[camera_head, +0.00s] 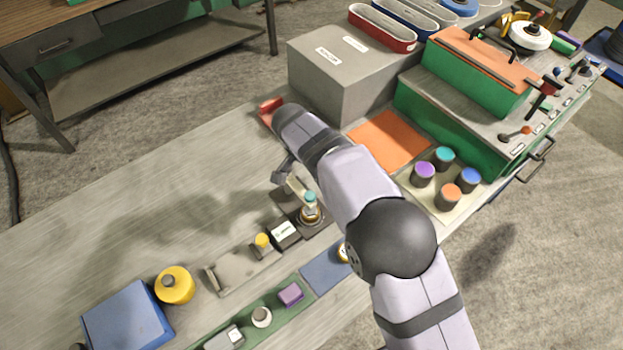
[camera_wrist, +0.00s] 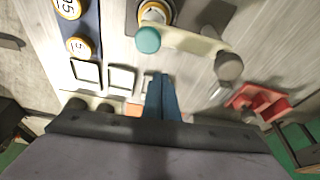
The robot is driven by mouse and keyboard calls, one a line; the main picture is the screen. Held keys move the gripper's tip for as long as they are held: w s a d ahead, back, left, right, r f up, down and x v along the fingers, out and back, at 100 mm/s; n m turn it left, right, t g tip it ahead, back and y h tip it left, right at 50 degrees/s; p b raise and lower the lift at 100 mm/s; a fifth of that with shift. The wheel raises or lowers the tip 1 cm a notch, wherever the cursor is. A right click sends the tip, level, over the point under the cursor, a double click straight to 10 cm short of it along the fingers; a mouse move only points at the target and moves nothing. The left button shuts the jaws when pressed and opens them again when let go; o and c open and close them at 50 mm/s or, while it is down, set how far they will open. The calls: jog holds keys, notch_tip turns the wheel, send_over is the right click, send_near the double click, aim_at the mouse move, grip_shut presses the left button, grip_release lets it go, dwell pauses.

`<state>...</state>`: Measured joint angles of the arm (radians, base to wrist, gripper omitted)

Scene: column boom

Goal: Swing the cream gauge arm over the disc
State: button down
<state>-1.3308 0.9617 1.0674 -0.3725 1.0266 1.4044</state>
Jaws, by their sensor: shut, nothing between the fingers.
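The cream gauge arm (camera_wrist: 190,45) runs in the wrist view from a grey pivot post (camera_wrist: 229,67) to a teal knob (camera_wrist: 148,40) at its free end. The disc (camera_wrist: 153,12), with a yellow-orange rim, sits on a dark base beside the knob. In the head view the teal knob (camera_head: 310,196) appears against the far edge of the disc (camera_head: 311,215); I cannot tell whether it is fully above it. My gripper (camera_wrist: 162,95) has its blue fingers shut and empty, apart from the gauge arm in the picture.
A red bracket (camera_wrist: 262,104) stands near the post. A large grey box (camera_head: 335,80) and an orange mat (camera_head: 390,140) lie beyond my arm. Small blocks, a yellow pot (camera_head: 175,287) and a blue box (camera_head: 125,320) line the near side. The bench's left part is clear.

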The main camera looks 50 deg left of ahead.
jog(key=b+v, duration=0.2)
jog(key=v, duration=0.8)
jog(key=shift+s+a+b, duration=0.15)
jog(key=shift+b, duration=0.15)
jog(key=w+d+g+h, duration=0.1)
jog(key=w+d, duration=1.2)
jog(key=d, duration=0.1)
jog(key=w+d+f+g, duration=0.15)
jog(key=w+d, duration=0.25)
jog(key=d, duration=1.2)
jog(key=s+d+f, duration=0.2)
jog(key=s+d, duration=0.2)
jog(key=d, duration=0.4)
jog(key=s+d+f+g, duration=0.1)
jog(key=s+d, duration=0.3)
jog(key=d, duration=0.4)
jog(key=s+d+f+m, duration=0.1)
jog(key=s+d+f, duration=0.3)
jog(key=d, duration=0.4)
jog(key=shift+s+d+y, duration=0.25)
jog(key=shift+s+y, duration=0.05)
jog(key=shift+s, duration=0.1)
